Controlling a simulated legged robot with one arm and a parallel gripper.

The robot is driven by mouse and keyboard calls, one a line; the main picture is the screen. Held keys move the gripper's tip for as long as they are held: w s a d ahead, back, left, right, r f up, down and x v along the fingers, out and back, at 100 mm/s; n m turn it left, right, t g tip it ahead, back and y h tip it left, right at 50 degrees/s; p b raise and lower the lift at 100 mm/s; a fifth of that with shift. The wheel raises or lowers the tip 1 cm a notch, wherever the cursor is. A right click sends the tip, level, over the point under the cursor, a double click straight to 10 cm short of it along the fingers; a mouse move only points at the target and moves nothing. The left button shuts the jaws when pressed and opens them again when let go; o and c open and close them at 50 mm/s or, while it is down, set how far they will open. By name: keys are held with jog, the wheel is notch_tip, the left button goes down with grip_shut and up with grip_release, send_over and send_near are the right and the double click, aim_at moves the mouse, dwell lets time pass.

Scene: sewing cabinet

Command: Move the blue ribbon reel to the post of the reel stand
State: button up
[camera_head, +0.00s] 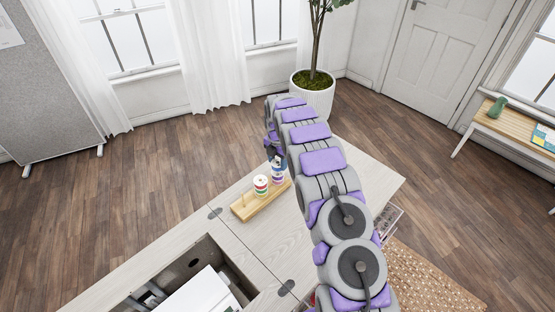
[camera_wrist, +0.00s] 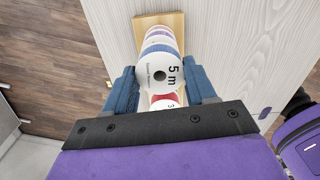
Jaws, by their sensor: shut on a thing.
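The wooden reel stand (camera_head: 244,209) is on the pale cabinet top; its board (camera_wrist: 174,18) also shows in the wrist view. A stack with red, green and white bands (camera_head: 261,185) stands on it. Beside it, under my gripper (camera_head: 275,154), is a second column with blue, white and purple bands. In the wrist view, my gripper (camera_wrist: 161,86) is shut with blue fingers either side of a white-faced reel marked "5 m" (camera_wrist: 172,70), seemingly the blue ribbon reel. Blue and purple bands line up behind it. The post and any gap below the reel are hidden.
A red-edged reel (camera_wrist: 166,104) shows between the fingers, nearer my wrist. The cabinet top (camera_head: 215,235) is clear around the stand. An open well with a white machine (camera_head: 205,292) is at the front left. A potted plant (camera_head: 313,92) stands behind.

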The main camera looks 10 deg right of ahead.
jog(key=shift+f, duration=0.75)
jog(key=o, duration=1.1)
jog(key=shift+r, duration=0.1)
notch_tip(320, 180, up, 17)
jog(key=p, duration=0.2)
